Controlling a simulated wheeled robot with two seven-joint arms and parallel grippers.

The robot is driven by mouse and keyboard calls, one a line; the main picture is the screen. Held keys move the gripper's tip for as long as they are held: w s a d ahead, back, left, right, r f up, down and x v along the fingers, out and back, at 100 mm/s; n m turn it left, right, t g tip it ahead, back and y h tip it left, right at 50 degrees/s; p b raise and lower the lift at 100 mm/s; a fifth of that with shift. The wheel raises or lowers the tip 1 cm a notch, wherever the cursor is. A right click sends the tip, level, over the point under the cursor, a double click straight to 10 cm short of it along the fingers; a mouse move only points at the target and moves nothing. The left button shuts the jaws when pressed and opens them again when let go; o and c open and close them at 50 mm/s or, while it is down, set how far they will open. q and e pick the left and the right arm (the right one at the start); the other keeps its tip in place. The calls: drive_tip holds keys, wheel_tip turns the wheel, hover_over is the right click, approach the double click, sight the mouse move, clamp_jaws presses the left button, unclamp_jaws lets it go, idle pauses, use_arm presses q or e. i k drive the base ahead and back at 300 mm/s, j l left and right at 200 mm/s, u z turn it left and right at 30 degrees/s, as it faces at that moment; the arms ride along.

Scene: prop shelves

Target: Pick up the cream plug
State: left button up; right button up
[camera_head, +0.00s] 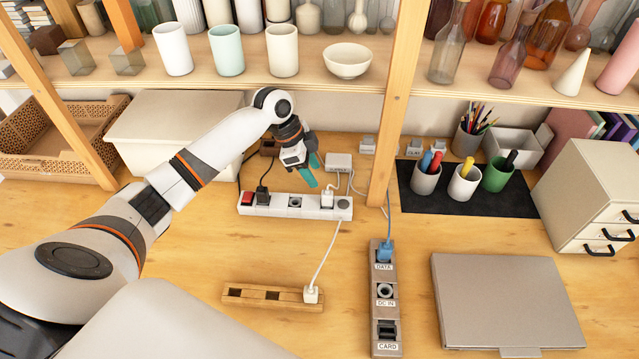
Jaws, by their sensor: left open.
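A cream-white plug (311,294) stands in the right end of a wooden block (249,294) on the table; its pale cord runs up toward the power strip. A second pale plug (327,196) sits in the white power strip (295,206), near its right end; I cannot tell from colour alone which is the cream one. My left gripper (313,170), with teal fingertips, is open and empty. It hangs above and behind the strip, close to the second pale plug and apart from it. My right gripper is out of view.
A black plug (262,195) is in the strip's left part. A blue plug (384,251) is in the grey socket panel (386,316). A wooden post (389,140) stands right of my gripper. A laptop (505,300) lies at front right. The shelf above holds cups.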

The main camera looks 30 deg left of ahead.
sight(310, 297)
drive_tip(key=k, duration=2)
